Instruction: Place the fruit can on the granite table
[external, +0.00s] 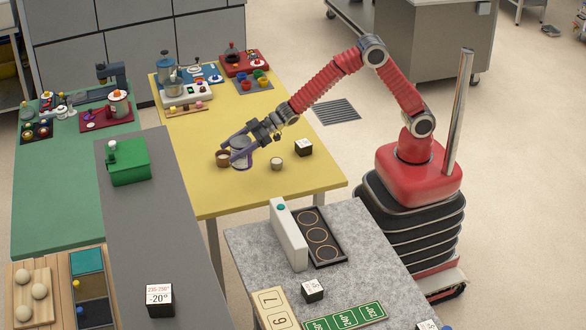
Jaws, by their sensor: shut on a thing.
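My gripper (240,150) is shut on a small pale grey can (240,162), which I take to be the fruit can; its label is too small to read. The can is upright over the front part of the yellow table, and I cannot tell whether it touches the tabletop. The granite table (252,238) is speckled grey and stands at the front, below and right of my gripper.
A brown cup (222,158), a cream cup (277,163) and a black-and-white cube (304,147) are near the can on the yellow table (205,195). The granite table holds a white upright panel (289,235), a black ringed tray (343,252), another cube (312,290) and number boards.

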